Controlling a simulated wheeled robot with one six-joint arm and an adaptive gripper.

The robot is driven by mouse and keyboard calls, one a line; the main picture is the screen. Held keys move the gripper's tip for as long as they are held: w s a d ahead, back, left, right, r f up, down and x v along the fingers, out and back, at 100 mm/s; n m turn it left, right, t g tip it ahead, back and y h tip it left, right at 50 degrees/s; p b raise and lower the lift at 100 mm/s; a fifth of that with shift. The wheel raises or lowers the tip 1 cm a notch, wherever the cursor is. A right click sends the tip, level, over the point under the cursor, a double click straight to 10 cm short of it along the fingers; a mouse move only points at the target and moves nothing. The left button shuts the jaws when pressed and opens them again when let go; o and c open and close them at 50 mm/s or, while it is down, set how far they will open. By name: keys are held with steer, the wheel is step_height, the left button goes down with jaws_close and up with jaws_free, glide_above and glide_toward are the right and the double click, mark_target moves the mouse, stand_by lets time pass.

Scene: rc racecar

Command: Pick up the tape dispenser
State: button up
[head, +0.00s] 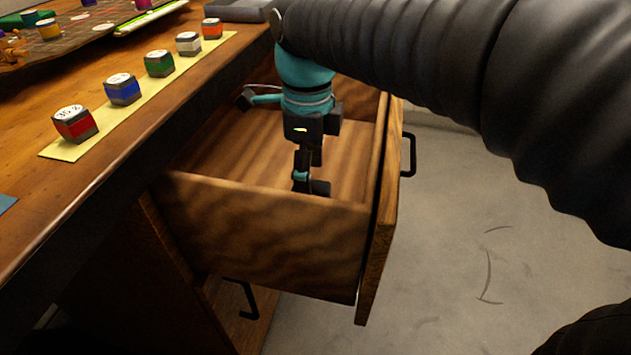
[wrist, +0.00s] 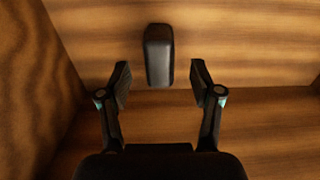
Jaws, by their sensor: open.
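A dark, rounded, block-like object (wrist: 159,52) lies in the open drawer in the wrist view. It could be the tape dispenser, but its plain dark top does not let me tell for sure. My gripper (wrist: 161,78) is open, with one finger on each side of the object's near end and a gap on both sides. Most of the object extends beyond the fingertips. In the head view my gripper (head: 309,180) points down inside the drawer (head: 265,225). I cannot clearly separate the object from the dark fingers there.
Wooden drawer walls stand close around my gripper. The desk (head: 110,160) is at left, with several coloured jars on a yellow strip (head: 65,150) near its edge. The drawer front has a black handle (head: 410,155). Open grey floor (head: 480,230) lies to the right.

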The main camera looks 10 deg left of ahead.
steer(key=shift+f, duration=1.95)
jaws_close()
steer(key=shift+r, duration=0.15)
